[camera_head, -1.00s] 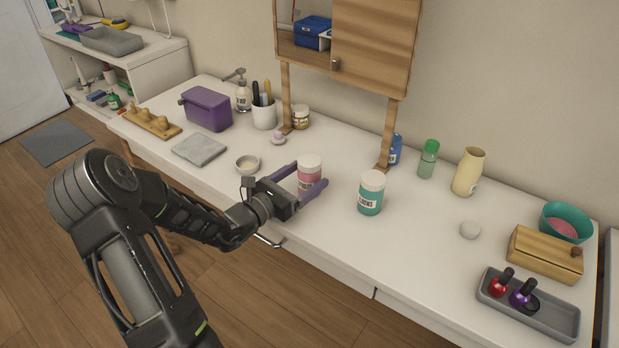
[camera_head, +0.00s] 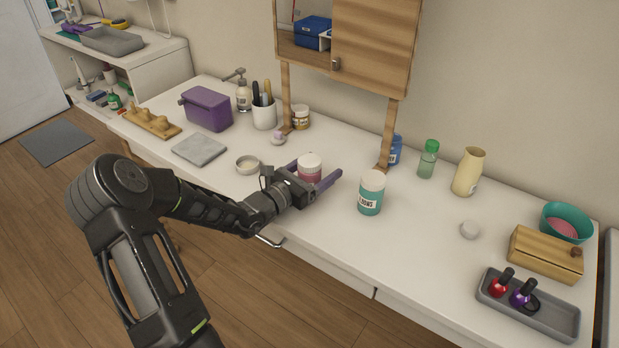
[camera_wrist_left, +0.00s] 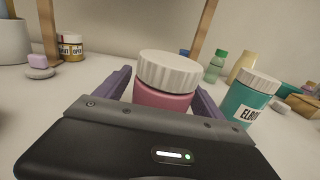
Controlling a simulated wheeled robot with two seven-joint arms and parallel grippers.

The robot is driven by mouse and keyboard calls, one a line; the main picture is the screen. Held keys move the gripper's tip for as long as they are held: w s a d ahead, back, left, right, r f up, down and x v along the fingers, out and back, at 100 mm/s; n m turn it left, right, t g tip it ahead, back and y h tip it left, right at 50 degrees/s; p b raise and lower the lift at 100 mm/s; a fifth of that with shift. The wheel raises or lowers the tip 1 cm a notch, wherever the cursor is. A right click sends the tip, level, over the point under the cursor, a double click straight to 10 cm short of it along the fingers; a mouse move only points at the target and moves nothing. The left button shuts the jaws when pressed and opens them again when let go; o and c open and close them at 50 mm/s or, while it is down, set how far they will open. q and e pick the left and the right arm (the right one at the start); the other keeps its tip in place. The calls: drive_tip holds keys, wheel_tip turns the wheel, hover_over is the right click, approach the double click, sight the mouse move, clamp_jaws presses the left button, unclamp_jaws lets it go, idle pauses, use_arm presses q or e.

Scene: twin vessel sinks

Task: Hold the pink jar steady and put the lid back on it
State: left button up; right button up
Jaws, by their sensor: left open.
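The pink jar (camera_head: 309,174) stands upright on the white counter, and a ribbed white lid (camera_wrist_left: 168,70) shows on its top in the left wrist view. My left gripper (camera_head: 319,166) is open, with one purple finger on each side of the jar. In the left wrist view the fingers flank the pink body (camera_wrist_left: 162,97), and I cannot tell whether they touch it. The jar's lower part is hidden behind the gripper. My right gripper is not in view.
A teal jar with a white lid (camera_head: 371,196) stands close right of the left gripper. A small round dish (camera_head: 247,165) is left of it. A white round piece (camera_head: 470,230) lies farther right, before a wooden box (camera_head: 545,255). The counter between teal jar and white piece is clear.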

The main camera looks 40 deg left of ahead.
use_arm(q)
drive_tip(key=shift+c, duration=0.5)
drive_tip(key=c, duration=1.6)
drive_tip(key=shift+r, duration=0.15)
wheel_tip(320, 180, up, 28)
drive_tip(key=p, duration=0.3)
drive_tip(key=o, duration=1.1)
clamp_jaws()
